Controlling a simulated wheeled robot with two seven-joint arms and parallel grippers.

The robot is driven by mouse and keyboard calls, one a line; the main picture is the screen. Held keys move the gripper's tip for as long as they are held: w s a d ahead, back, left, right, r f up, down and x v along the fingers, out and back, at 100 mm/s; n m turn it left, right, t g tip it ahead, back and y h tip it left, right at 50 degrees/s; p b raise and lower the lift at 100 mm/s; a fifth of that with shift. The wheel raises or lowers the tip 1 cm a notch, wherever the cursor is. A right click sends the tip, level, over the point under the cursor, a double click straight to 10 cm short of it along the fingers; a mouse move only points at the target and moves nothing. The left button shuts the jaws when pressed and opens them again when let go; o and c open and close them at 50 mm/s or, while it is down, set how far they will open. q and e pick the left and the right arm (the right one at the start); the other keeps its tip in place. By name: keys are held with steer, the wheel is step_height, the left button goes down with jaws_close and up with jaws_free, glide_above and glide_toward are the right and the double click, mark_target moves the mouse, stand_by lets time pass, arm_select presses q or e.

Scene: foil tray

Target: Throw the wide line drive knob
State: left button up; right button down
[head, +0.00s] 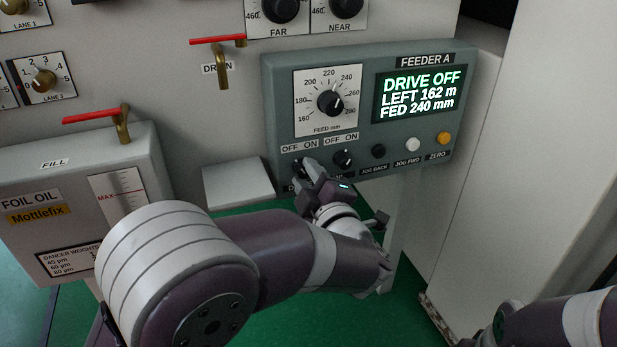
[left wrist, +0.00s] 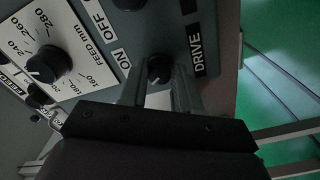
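The drive knob (left wrist: 158,70) is a small dark knob with a light pointer mark, next to the "DRIVE" label (left wrist: 203,45) on the grey feeder panel (head: 283,100). My left gripper (head: 310,181) is at the panel's lower left and hides most of this knob in the head view. In the left wrist view its two fingers (left wrist: 161,82) stand on either side of the knob, with a narrow gap showing, so it looks open around it. The display (head: 420,92) reads "DRIVE OFF", "LEFT 162 m", "FED 240 mm". My right gripper is out of view.
A second OFF/ON knob (head: 342,158) sits just right of the drive knob. Black (head: 378,151), white (head: 412,144) and orange (head: 443,138) buttons follow. The feed dial (head: 330,103) is above. A pale box (head: 238,184) lies to the left.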

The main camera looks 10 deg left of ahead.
arm_select(q)
steer(key=o, duration=0.4)
steer(key=shift+c, duration=0.2)
steer(key=shift+s+d, duration=0.15)
steer(key=p+v, duration=0.5)
steer(key=v, duration=0.7)
steer(key=shift+s, duration=0.15)
